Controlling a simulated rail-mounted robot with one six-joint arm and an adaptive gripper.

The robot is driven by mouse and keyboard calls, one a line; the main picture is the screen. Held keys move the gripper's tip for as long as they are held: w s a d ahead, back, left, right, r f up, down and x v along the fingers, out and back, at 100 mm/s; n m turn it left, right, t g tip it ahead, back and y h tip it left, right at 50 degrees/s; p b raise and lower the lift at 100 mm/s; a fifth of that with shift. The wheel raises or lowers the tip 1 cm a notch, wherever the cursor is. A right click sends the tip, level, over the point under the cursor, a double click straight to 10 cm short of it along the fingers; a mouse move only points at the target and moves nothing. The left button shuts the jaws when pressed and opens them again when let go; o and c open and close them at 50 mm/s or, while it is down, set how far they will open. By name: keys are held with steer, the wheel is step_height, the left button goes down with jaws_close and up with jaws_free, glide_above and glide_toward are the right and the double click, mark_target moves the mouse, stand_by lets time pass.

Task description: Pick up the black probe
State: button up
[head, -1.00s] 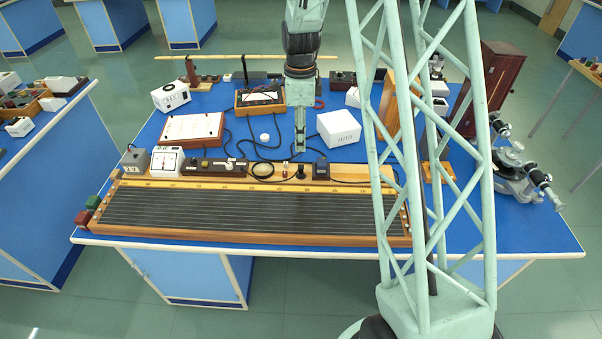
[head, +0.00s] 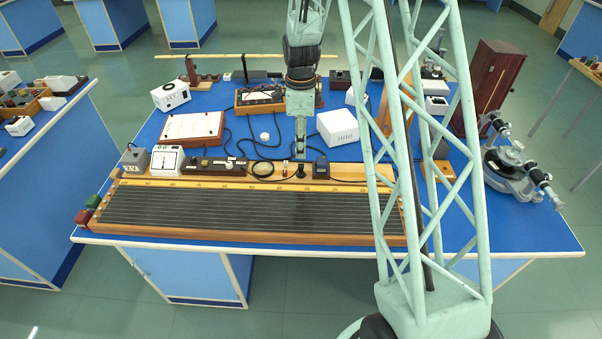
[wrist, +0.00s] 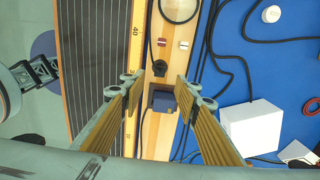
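The black probe (head: 300,172) is a small dark upright piece on the pale wooden strip at the back of the long wire board. It also shows in the wrist view (wrist: 160,68), with a dark cable near it. My gripper (head: 300,156) hangs just behind and above it in the head view. In the wrist view my gripper (wrist: 161,82) is open and empty, its two fingers wide apart. The probe lies just beyond the gap between the fingertips, and I see no contact.
A dark blue box (head: 320,168) stands right beside the probe and shows between the fingers in the wrist view (wrist: 160,99). A white box (head: 338,127) and loose black cables lie behind. The long wire board (head: 250,208) fills the front.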

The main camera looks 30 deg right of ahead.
mark_target(301, 165)
steer(key=shift+f, duration=2.8)
steer(key=shift+f, duration=2.55)
jaws_close()
